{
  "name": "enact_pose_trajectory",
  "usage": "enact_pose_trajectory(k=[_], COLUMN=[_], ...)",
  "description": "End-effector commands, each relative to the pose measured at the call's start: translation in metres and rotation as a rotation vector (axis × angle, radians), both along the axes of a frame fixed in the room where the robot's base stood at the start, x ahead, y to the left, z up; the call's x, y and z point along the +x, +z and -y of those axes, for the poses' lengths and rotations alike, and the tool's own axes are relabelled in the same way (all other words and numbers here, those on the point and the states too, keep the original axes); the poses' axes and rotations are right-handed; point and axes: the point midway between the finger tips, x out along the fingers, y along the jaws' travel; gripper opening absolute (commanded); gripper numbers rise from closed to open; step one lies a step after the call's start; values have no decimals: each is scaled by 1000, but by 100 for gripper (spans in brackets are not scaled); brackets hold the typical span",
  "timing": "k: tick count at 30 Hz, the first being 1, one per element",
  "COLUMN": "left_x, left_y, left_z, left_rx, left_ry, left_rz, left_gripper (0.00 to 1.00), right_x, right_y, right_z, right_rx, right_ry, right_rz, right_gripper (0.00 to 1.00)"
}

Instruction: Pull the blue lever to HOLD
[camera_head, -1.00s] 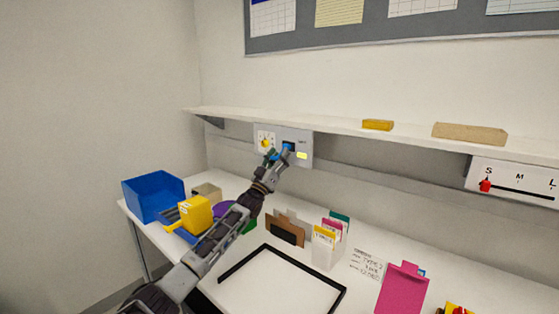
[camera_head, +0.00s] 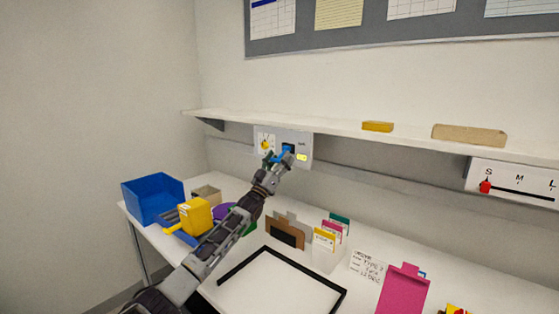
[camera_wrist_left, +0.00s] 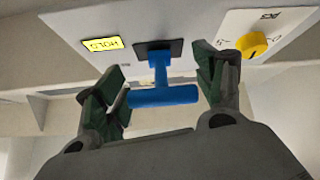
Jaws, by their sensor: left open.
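The blue lever (camera_wrist_left: 163,88) is a T-shaped handle coming out of a dark slot in the grey wall panel (camera_wrist_left: 200,22). The lever's crossbar lies between the two spread fingers of my left gripper (camera_wrist_left: 160,75), which is open around it. The left finger is close to the bar's end; contact cannot be told. A bright yellow label (camera_wrist_left: 103,44) beside the slot reads HOLD, upside down in the wrist view. In the head view, my left gripper (camera_head: 279,159) partly covers the lever (camera_head: 285,152) below the shelf. My right gripper is not in view.
A yellow knob (camera_wrist_left: 252,44) sits on the panel beside the lever. The shelf (camera_head: 340,128) runs just above the panel. On the desk below are a blue bin (camera_head: 152,198), a yellow object (camera_head: 196,214), card holders and a black-edged tray (camera_head: 232,268).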

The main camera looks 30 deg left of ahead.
Motion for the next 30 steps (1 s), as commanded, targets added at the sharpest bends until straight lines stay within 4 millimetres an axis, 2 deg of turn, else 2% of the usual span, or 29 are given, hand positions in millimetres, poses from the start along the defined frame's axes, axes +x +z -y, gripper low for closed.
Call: enact_pose_trajectory(k=[14,30], left_x=[-8,-37], left_y=[-6,-29], left_z=[-1,-2], left_rx=[-1,0], left_ry=[1,1], left_rz=[0,-1], left_gripper=[69,69], right_x=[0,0], right_y=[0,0], right_z=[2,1], right_rx=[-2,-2], right_ry=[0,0], right_rz=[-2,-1], right_gripper=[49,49])
